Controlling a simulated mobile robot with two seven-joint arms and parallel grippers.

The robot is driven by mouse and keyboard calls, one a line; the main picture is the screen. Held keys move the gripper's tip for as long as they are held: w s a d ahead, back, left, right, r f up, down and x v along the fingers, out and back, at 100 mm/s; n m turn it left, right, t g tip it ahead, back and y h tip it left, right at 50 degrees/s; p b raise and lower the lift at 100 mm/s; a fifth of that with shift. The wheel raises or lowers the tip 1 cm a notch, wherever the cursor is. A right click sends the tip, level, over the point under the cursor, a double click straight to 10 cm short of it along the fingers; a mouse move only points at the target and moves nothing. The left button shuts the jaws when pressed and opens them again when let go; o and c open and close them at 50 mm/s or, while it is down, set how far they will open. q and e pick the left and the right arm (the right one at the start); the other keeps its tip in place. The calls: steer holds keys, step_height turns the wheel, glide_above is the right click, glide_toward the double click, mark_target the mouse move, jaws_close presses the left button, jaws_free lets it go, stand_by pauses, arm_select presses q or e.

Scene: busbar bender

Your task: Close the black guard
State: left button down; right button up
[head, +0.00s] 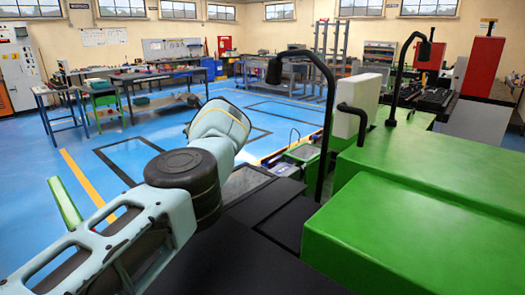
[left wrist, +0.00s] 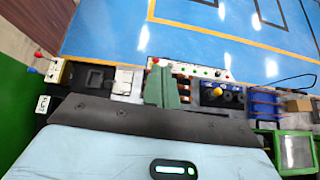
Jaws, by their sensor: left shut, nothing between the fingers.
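Black flat panels (head: 275,215) lie beside the green machine in the head view, partly behind my left arm. I cannot tell for sure which of them is the black guard or how far open it stands. In the left wrist view my left gripper (left wrist: 162,82) shows as two grey-green fingers held together, with nothing between them. The fingers are over a row of machine parts and a pale button panel (left wrist: 200,70). In the head view my left arm hides the gripper. My right gripper is in neither view.
The green machine body (head: 430,210) fills the right side, with black curved lamp posts (head: 325,120) rising from it. Levers with red and blue knobs (left wrist: 36,62) and a green-framed box (left wrist: 296,150) show in the wrist view. Open blue floor (head: 110,170) lies to the left.

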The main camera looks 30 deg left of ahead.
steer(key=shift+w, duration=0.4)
arm_select(q)
steer(key=p+v, duration=0.1)
steer(key=v, duration=0.6)
steer(key=shift+d+r, duration=0.2)
steer(key=shift+d, duration=0.1)
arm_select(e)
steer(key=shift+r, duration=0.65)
arm_select(q)
steer(key=shift+s, duration=0.1)
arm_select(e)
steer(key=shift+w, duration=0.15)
